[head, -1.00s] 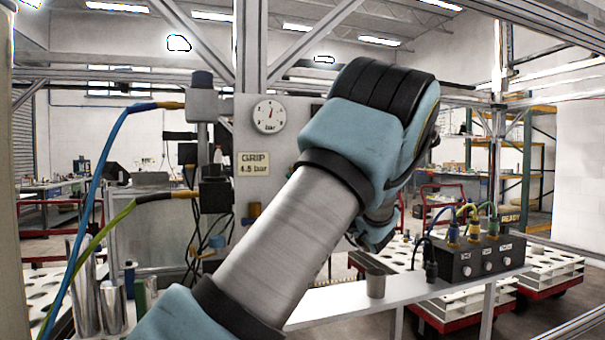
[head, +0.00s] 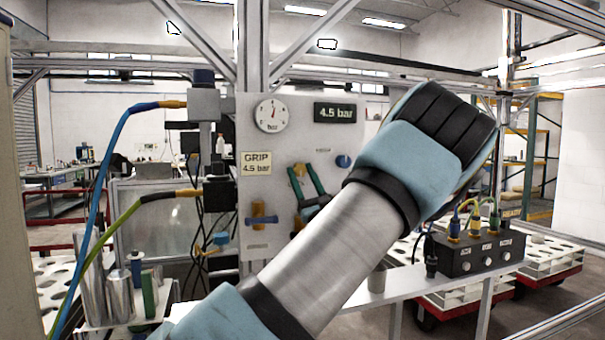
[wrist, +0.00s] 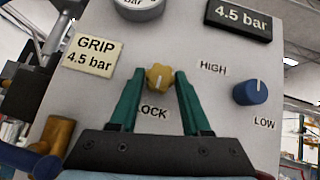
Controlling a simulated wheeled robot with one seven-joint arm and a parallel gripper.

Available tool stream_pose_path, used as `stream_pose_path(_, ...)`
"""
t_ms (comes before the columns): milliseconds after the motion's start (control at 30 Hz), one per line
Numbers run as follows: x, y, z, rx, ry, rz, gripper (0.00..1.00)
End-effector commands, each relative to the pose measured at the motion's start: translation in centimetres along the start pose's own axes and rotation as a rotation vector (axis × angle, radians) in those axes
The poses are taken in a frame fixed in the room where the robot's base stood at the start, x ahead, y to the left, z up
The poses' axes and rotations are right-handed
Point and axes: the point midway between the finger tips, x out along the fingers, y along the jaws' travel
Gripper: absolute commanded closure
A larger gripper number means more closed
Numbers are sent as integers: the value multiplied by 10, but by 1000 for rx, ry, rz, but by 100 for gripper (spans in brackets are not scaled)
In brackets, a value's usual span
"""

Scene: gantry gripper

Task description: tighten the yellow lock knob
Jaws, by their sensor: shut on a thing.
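The yellow lock knob (wrist: 158,80) sits on the grey panel (wrist: 215,40), above a label partly hidden by a finger, with "OCK" readable. A pale mark on the knob's face points roughly down in the wrist view. My gripper (wrist: 160,74) has its green fingertips on the left and right sides of the knob and is shut on it. In the head view, the knob (head: 298,170) shows small between the green fingers of my gripper (head: 301,171), beside my arm.
A blue HIGH/LOW knob (wrist: 250,91) is right of the fingers. A brass valve with a blue handle (head: 262,220) is below left. A gauge (head: 271,115) and a 4.5 bar display (head: 334,113) are above. A black connector box (head: 478,252) stands on the shelf at right.

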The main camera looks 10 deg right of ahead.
Motion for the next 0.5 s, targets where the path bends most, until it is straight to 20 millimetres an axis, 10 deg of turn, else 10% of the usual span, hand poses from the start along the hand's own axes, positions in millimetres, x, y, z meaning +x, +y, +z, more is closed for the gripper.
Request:
stream_pose_path(367,1,0,0,3,-2,-4,100)
stream_pose_path(400,1,0,0,3,-2,-4,49)
stream_pose_path(500,1,0,0,3,-2,-3,38)
